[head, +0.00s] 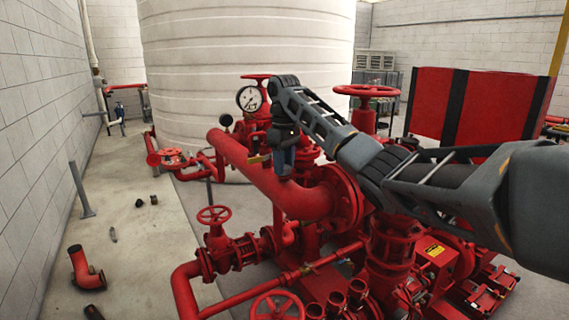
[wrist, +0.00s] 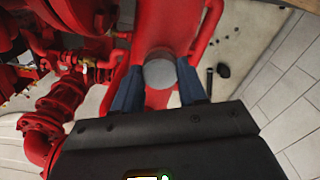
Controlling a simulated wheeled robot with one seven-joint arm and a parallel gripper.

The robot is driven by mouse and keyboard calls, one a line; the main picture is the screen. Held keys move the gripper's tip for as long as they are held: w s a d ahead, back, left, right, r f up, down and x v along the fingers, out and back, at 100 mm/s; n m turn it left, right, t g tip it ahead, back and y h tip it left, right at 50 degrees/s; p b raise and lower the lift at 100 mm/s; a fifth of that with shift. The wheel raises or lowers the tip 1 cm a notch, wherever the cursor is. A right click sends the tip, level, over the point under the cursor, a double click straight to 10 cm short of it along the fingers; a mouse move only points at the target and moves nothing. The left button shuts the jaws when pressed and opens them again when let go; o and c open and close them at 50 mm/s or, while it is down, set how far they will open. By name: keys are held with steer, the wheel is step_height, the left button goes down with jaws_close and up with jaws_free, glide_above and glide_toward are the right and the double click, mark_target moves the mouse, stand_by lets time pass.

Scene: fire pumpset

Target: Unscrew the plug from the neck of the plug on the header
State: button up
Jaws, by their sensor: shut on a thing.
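The header is a thick red pipe (head: 262,180) that slants across the head view. In the wrist view, the header (wrist: 162,22) runs up the middle. The plug (wrist: 160,71) is a round grey cap seen end-on over the header. My gripper (head: 284,168) points down onto the top of the header. In the wrist view, my gripper's blue fingers (wrist: 160,88) stand on either side of the plug and are shut on it. The neck under the plug is hidden, and I cannot tell how far the plug is screwed in.
A pressure gauge (head: 249,98) stands close behind my gripper. A red handwheel (head: 366,90) rises to the right, near my arm. A valve with a handwheel (head: 214,215) is below left. A loose pipe elbow (head: 84,268) lies on the open floor at left.

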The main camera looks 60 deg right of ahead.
steer(key=n, duration=0.4)
steer(key=shift+n, duration=0.3)
steer(key=o, duration=1)
